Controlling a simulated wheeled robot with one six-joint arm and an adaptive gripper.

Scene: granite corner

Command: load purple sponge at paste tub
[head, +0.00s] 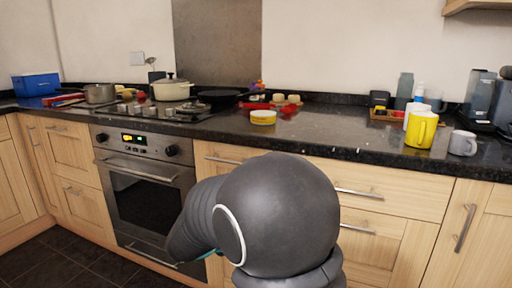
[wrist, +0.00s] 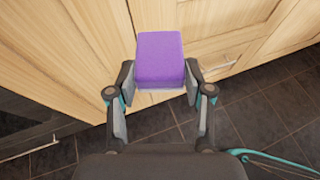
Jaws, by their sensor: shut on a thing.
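The purple sponge (wrist: 160,58) is a small block in the wrist view, with a pale lower edge. My gripper (wrist: 160,84) is shut on it, one finger pad at each side, and holds it in the air in front of the wooden cabinet fronts. In the head view my arm hides the gripper and the sponge. A round yellow tub with a pale lid (head: 263,117), which looks like the paste tub, stands on the dark counter right of the hob. My gripper is well away from it.
The dark granite counter (head: 340,140) is clear right of the tub. Pots and a black pan (head: 218,98) are on the hob. Red items (head: 288,110) lie close behind the tub.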

